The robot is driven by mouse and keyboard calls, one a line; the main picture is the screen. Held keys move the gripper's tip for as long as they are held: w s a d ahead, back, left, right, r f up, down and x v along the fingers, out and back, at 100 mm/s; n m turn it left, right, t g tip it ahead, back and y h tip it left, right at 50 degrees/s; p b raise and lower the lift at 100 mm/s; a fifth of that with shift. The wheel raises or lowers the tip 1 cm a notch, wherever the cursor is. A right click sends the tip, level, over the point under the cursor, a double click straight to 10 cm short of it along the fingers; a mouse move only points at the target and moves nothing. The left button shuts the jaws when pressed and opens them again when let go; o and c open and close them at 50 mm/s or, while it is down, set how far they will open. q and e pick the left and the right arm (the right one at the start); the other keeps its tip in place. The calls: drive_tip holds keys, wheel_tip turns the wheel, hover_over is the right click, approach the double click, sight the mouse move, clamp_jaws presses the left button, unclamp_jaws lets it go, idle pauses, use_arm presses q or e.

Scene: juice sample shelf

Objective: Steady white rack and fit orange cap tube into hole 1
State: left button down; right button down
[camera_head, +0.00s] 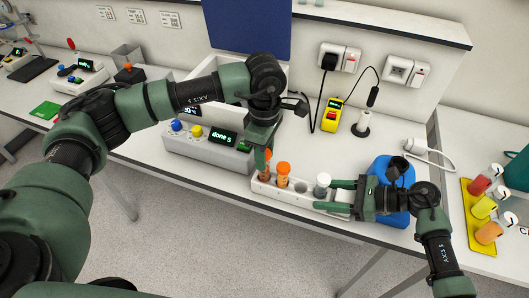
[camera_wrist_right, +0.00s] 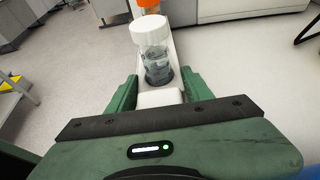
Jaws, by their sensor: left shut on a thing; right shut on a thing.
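The white rack (camera_head: 327,206) lies along the bench's front edge. My right gripper (camera_head: 338,196) is shut on its right end; in the right wrist view the fingers flank the rack end (camera_wrist_right: 160,97). My left gripper (camera_head: 263,160) points down at the rack's left end, shut on an orange cap tube (camera_head: 265,172). That tube is upright at the leftmost hole; how deep it sits is hard to tell. A second orange cap tube (camera_head: 283,180) stands beside it. A white cap tube (camera_head: 322,185) stands further right, also seen in the right wrist view (camera_wrist_right: 153,50). An open hole (camera_head: 301,187) lies between them.
A grey device (camera_head: 205,150) with knobs and a "done" display stands left of the rack. A blue object (camera_head: 381,168) is behind my right gripper. A yellow tray (camera_head: 470,225) with juice bottles is at the far right. The bench's front edge is close to the rack.

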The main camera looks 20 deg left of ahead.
use_arm(q)
drive_tip(key=shift+f, duration=1.4)
idle(0.4)
drive_tip(key=c, duration=0.9)
unclamp_jaws()
drive_tip(key=shift+c, duration=0.2)
drive_tip(key=shift+r, duration=0.1)
wheel_tip(320, 180, up, 12)
drive_tip(key=shift+f, duration=0.1)
